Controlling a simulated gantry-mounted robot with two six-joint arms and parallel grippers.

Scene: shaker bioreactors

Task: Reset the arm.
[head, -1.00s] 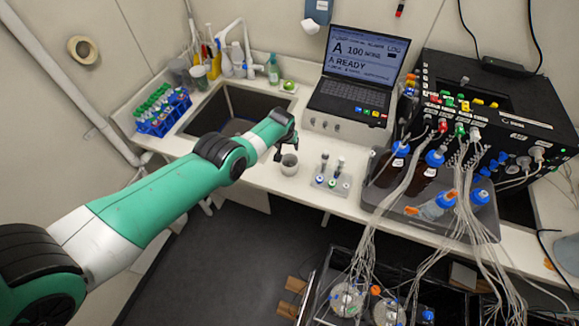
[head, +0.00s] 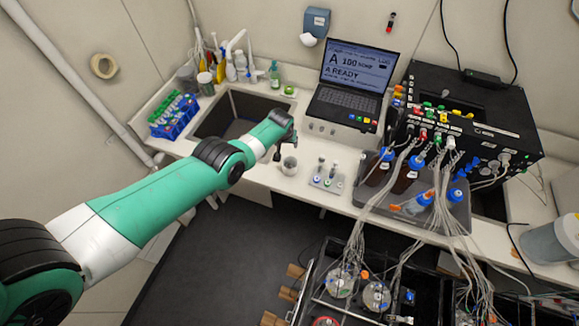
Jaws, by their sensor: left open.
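My left arm comes in from the lower left and reaches over the bench. My left gripper (head: 279,151) is open and points down at the bench, just behind and to the left of a small grey cup (head: 289,166). Nothing shows between its fingers. I cannot tell whether it touches the cup. My right gripper is not in view.
A small vial holder (head: 327,181) stands right of the cup. A laptop (head: 348,95) stands behind. A sink (head: 235,112) and blue tube rack (head: 174,117) are at left. A bottle tray (head: 362,197), black control box (head: 480,120) and loose tubing (head: 411,185) crowd the right.

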